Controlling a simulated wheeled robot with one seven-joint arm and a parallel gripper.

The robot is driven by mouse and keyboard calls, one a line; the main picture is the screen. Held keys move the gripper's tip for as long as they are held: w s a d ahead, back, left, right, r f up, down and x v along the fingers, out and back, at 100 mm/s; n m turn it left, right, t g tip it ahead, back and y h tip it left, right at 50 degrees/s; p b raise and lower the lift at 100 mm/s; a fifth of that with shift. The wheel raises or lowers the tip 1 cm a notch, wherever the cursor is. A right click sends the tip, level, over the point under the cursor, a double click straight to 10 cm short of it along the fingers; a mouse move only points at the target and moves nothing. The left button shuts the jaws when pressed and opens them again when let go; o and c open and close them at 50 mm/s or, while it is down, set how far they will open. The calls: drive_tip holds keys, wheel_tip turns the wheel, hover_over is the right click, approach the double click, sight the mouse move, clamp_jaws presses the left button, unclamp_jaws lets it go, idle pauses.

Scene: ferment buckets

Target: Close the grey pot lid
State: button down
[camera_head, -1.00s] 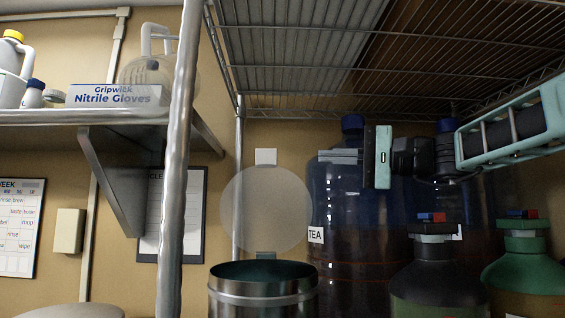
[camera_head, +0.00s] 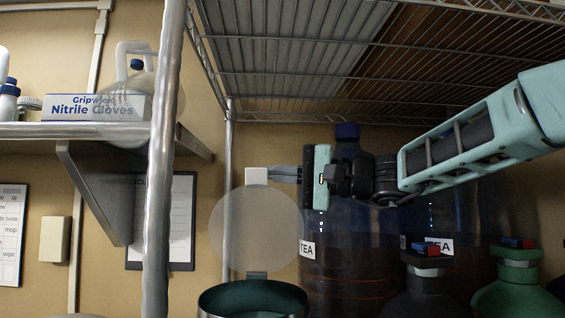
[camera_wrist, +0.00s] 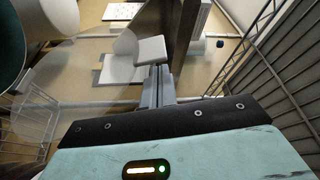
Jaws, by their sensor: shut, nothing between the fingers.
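The grey metal pot (camera_head: 253,291) stands at the bottom of the head view, partly cut off, with its dark green inside showing. Its pale, see-through round lid (camera_head: 254,232) stands upright on a hinge at the back rim, so the pot is open. A white square tab (camera_head: 257,175) sits on the lid's top edge. My gripper (camera_head: 273,174) is shut and empty, pointing left, with its fingertips right beside the tab. In the wrist view, the fingers (camera_wrist: 156,72) end close to the white tab (camera_wrist: 151,51); contact cannot be told.
Large dark jugs labelled TEA (camera_head: 330,265) stand right of the pot, below my arm. A wire shelf (camera_head: 290,60) hangs overhead. A metal post (camera_head: 165,160) and a side shelf with a glove box (camera_head: 85,106) are left.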

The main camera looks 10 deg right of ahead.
drive_tip(key=shift+s+f, duration=0.15)
drive_tip(key=shift+s, duration=0.3)
drive_tip(key=shift+f, duration=0.1)
drive_tip(key=s+f+n+b, duration=0.1)
drive_tip(key=s+b, duration=0.1)
drive_tip(key=b, duration=0.3)
drive_tip(key=s+f+n+b, duration=0.1)
drive_tip(key=s+b, duration=0.1)
drive_tip(key=b, duration=0.4)
drive_tip(key=s+f+n+y+b, duration=0.1)
drive_tip(key=s+b, duration=0.1)
drive_tip(key=b, duration=0.3)
drive_tip(key=shift+a, duration=0.15)
drive_tip(key=shift+s+b, duration=0.6)
drive_tip(key=shift+b, duration=0.2)
drive_tip(key=shift+r, duration=0.15)
